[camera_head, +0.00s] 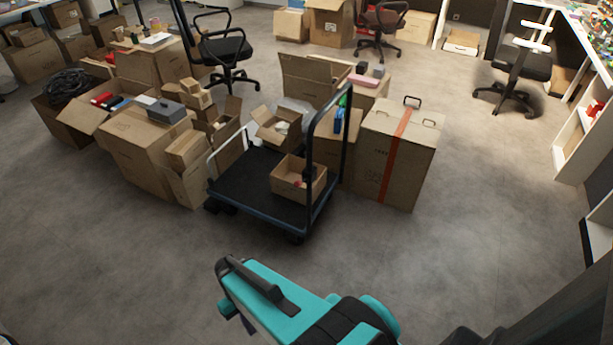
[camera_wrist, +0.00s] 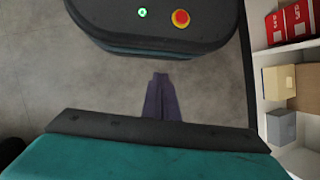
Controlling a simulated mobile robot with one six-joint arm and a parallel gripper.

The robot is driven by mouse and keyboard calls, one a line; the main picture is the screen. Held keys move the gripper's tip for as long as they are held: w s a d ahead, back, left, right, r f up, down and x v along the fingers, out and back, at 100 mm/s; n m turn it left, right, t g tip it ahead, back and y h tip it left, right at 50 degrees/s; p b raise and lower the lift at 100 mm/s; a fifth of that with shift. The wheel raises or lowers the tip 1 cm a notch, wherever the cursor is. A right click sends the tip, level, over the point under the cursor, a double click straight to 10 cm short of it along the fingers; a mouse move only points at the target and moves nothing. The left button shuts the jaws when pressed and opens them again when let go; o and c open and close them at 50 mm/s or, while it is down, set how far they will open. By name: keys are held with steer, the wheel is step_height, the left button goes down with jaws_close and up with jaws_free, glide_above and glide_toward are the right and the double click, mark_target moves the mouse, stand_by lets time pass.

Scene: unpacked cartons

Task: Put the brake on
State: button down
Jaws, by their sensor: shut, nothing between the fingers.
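The platform trolley (camera_head: 245,197) stands on the floor in the middle of the head view, with a dark deck, a blue-edged frame and a tall dark push handle on its right. A pale low rail shows at its left end. Dark casters show under its near edge; I cannot make out the brake. An open carton (camera_head: 284,189) with small items sits on the deck. My gripper (camera_wrist: 160,77) is shut and empty over bare floor in the wrist view. My teal arm is in the near foreground of the head view, apart from the trolley.
A tall carton with orange tape (camera_head: 420,150) stands right of the trolley. Several cartons crowd its left and back. Office chairs (camera_head: 222,50) stand farther back. A white shelf (camera_head: 578,140) is at the right. The floor before the trolley is clear.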

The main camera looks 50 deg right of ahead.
steer(key=w+d+r+t+y+b, duration=0.1)
steer(key=w+d+r+t+y, duration=0.1)
steer(key=w+d+r, duration=0.35)
steer(key=w+d+r+t+y, duration=0.1)
steer(key=w+d+r, duration=0.1)
steer(key=w+d, duration=0.5)
steer(key=w+d+r+t+y, duration=0.1)
steer(key=w+d+r+t, duration=0.1)
steer(key=w+d+r, duration=0.3)
steer(key=w+d+r+t, duration=0.1)
steer(key=d+r, duration=0.2)
steer(key=d, duration=0.4)
steer(key=s+d+r+t, duration=0.3)
steer(key=d+r, duration=0.7)
steer(key=d, duration=0.4)
steer(key=s+d+r+n+t+y+b, duration=0.1)
steer(key=s+d+r+t, duration=0.2)
steer(key=d+r, duration=0.7)
steer(key=s+d, duration=0.2)
steer(key=d, duration=0.2)
steer(key=shift+d+b, duration=0.2)
steer(key=shift+b, duration=0.1)
steer(key=shift+t, duration=0.3)
